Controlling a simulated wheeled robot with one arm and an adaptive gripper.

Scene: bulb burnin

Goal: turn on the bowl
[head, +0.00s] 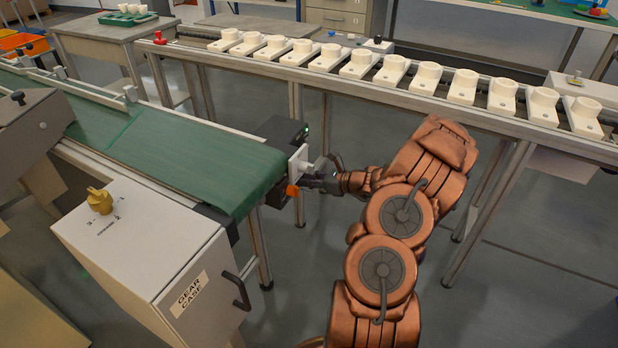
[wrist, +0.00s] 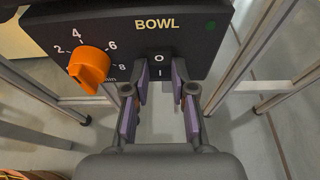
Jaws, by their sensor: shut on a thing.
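The black control panel marked BOWL (wrist: 115,30) fills the top of the wrist view. It carries an orange dial (wrist: 89,66) with a number scale, a small dark green lamp (wrist: 211,24) and a black switch (wrist: 159,66) marked O above I. My gripper (wrist: 162,82) faces the switch from the front, with its purple-padded fingers on either side of it, shut on the switch. In the head view my gripper (head: 318,177) is at the end of the green conveyor, beside the orange dial (head: 292,190). The finger contact is too small to see there.
The green conveyor (head: 165,150) runs to the left. A grey gear case (head: 150,245) with a yellow knob (head: 100,201) stands in front of it. A long rail (head: 400,90) with several white holders crosses behind my arm. Open floor lies at the right.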

